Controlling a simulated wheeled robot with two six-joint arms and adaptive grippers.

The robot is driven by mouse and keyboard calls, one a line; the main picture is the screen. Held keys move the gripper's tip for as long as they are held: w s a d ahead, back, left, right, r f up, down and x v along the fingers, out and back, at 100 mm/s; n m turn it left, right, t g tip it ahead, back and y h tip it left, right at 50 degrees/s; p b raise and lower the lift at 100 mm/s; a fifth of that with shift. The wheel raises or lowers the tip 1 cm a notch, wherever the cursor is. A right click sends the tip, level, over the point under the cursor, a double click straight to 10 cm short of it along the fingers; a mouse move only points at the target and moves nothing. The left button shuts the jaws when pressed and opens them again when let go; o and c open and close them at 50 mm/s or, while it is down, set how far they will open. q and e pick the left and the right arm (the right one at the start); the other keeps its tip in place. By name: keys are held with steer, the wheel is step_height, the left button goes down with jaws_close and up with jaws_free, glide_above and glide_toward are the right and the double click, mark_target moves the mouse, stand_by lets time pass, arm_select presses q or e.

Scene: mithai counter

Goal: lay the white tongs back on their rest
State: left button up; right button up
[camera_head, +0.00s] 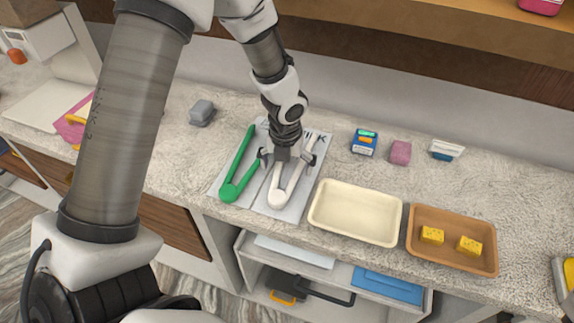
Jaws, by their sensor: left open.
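The white tongs (279,197) lie on the right part of a light grey rest (252,203) on the counter, their round end toward the counter's front edge. Green tongs (230,190) lie beside them on the left part of the same rest. My left gripper (287,163) is open, right above the white tongs, with its fingers spread around their arms. I cannot tell whether the fingers touch the tongs. The gripper hides part of the tongs' upper arms. My right gripper is not in view.
A cream tray (357,190) stands empty right of the rest. A brown tray (443,255) holds yellow sweets (469,246). A grey block (201,112), a blue box (364,142), a pink block (400,152) and a white-and-blue item (446,150) stand behind.

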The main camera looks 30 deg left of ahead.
arm_select(q)
step_height(320, 180, up, 12)
steer(key=s, duration=0.1)
steer(key=shift+d+f, duration=0.15)
steer(key=shift+d, duration=0.1)
steer(key=shift+s, duration=0.1)
